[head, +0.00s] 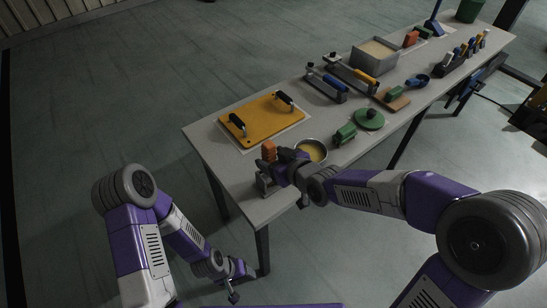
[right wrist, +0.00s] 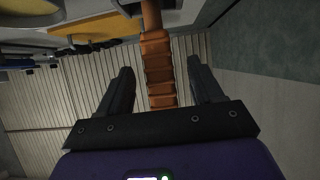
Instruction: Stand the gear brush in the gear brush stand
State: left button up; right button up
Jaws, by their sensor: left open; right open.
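An orange ribbed handle (right wrist: 158,70), which looks like the gear brush, stands between the fingers of my right gripper (right wrist: 160,88) in the right wrist view, with a gap on each side. In the head view its orange top (head: 268,150) shows at the near left end of the table, beside my right gripper (head: 267,178). The right gripper is open and holds nothing. The lower part of the brush is hidden. My left gripper (head: 234,295) is open and empty, low beside the table. I cannot tell which object is the gear brush stand.
The table (head: 205,150) carries a yellow board (head: 262,120) with two black handles, a bowl (head: 312,150), a green block brush (head: 345,134), a green disc (head: 369,118) and a grey bin (head: 374,55). A tool rack (head: 462,58) and a blue upright piece (head: 433,27) stand farther back.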

dwell(0.3)
jog(key=shift+p+v, duration=0.5)
jog(key=shift+v, duration=0.95)
pick_arm(q)
jog(key=shift+r+p, duration=1.6)
jog(key=shift+r, duration=0.45)
pick_arm(e)
jog(key=shift+v, duration=2.55)
